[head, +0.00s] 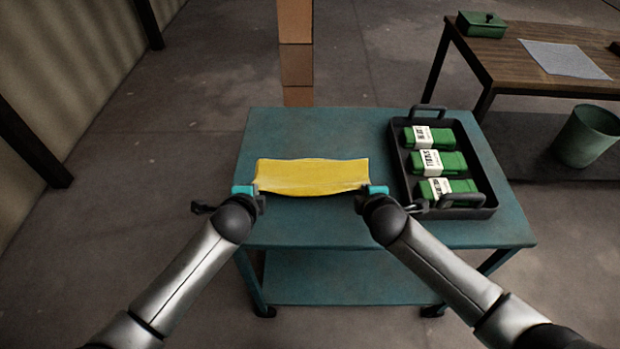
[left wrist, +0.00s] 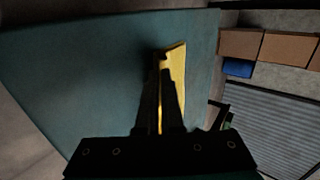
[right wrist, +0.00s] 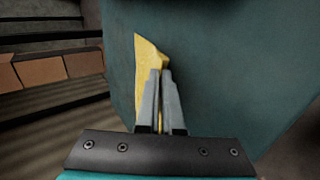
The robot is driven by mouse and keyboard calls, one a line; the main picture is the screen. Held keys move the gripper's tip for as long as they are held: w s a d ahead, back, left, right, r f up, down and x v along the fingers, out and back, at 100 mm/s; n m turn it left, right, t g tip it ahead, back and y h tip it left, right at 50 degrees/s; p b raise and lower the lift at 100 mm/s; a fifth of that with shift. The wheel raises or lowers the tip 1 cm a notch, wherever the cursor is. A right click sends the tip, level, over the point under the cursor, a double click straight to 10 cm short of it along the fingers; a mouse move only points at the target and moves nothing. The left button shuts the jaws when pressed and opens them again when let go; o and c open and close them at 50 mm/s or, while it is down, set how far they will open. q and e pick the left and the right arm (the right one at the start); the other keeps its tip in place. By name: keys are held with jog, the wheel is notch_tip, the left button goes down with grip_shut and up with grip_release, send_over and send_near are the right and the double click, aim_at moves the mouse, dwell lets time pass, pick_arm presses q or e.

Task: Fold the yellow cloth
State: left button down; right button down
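The yellow cloth (head: 312,176) is a wide, short strip above the teal cart top, its near edge sagging slightly between my two grippers. My left gripper (head: 252,190) is at its near left corner; in the left wrist view the fingers (left wrist: 163,62) are close together with the cloth (left wrist: 176,75) at them. My right gripper (head: 368,190) is at its near right corner; in the right wrist view the fingers (right wrist: 160,75) are closed on the cloth (right wrist: 146,68). The cloth's underside is hidden.
The teal cart (head: 320,225) has free room in front of and left of the cloth. A dark tray (head: 478,172) with green labelled packs (head: 432,162) stands on its right. A wooden table (head: 490,60) and green bin (head: 586,136) are further right. Brown boxes (head: 296,65) stand behind.

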pick_arm(q)
jog(key=shift+s+f, duration=0.25)
jog(key=shift+f, duration=0.05)
pick_arm(e)
jog(key=shift+s+f, duration=0.3)
jog(key=shift+s, duration=0.05)
pick_arm(q)
jog(key=shift+t, duration=0.3)
pick_arm(e)
jog(key=shift+t, duration=0.3)
pick_arm(q)
jog(key=c, duration=0.7)
grip_release()
pick_arm(e)
jog(key=c, duration=0.7)
grip_release()
pick_arm(q)
jog(key=s+r, duration=0.2)
jog(key=r, duration=0.1)
jog(key=s+r, duration=0.2)
jog(key=r, duration=0.1)
jog(key=s+r, duration=0.2)
jog(key=r, duration=0.1)
pick_arm(e)
jog(key=s+r, duration=0.2)
jog(key=r, duration=0.1)
jog(key=s+r, duration=0.2)
jog(key=r, duration=0.1)
jog(key=s+r, duration=0.2)
jog(key=r, duration=0.1)
